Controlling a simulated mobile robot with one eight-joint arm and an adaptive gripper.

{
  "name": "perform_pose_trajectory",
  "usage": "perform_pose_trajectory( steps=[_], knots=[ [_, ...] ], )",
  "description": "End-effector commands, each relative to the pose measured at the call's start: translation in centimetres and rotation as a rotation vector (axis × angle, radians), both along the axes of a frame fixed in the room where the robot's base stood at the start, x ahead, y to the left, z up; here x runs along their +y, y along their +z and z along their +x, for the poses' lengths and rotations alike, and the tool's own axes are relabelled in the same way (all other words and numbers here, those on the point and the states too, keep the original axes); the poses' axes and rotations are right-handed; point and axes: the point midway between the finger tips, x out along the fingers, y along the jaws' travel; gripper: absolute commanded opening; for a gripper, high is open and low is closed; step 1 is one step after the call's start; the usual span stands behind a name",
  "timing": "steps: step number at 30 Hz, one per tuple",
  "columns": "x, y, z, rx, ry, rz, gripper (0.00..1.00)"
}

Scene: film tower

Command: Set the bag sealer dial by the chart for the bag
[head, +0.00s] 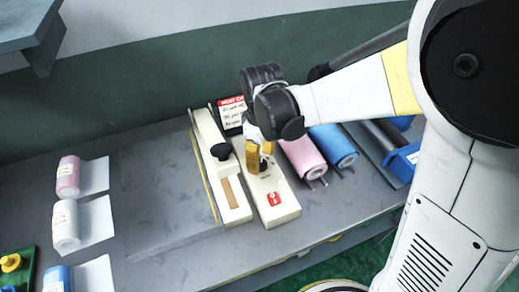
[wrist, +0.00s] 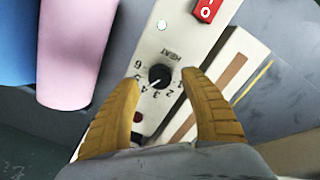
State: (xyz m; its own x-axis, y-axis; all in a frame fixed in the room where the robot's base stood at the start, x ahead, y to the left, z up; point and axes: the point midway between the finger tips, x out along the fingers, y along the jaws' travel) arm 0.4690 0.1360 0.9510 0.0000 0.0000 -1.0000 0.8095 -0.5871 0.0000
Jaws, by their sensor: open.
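The bag sealer's control body (head: 280,205) is a long cream box on the bench, beside its sealing arm (head: 232,190). Its black dial (wrist: 159,76) shows in the wrist view, ringed by small numbers and the word HEAT. Its white mark points lower left, seemingly near the 4. My gripper (wrist: 159,82) is open over the dial, with a yellow finger on either side; I cannot tell whether they touch it. In the head view my gripper (head: 261,164) partly hides the dial. The chart (head: 231,115), a card with a red header, stands behind the sealer, partly covered and too small to read surely.
A red switch (wrist: 206,9) and a small lit lamp (wrist: 161,25) are on the sealer. Pink (head: 302,160) and blue (head: 333,146) rolls lie to its right. Small pink (head: 68,177) and white (head: 66,222) rolls with sheets lie left. Bare bench (head: 155,200) lies between.

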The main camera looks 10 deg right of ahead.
Motion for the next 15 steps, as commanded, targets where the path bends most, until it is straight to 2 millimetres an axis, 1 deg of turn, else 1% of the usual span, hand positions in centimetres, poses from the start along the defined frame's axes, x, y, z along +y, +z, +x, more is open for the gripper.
perform_pose_trajectory(
  steps=[1,6,14,15],
  knots=[
    [0.0,-0.9,0.0,0.0,0.0,0.0,0.53],
    [0.0,-2.0,0.0,0.0,-0.001,0.0,0.53],
    [0.0,-2.0,0.0,0.0,-0.001,0.0,0.53],
    [0.0,-2.0,0.0,0.0,-0.001,0.0,0.49]
  ],
)
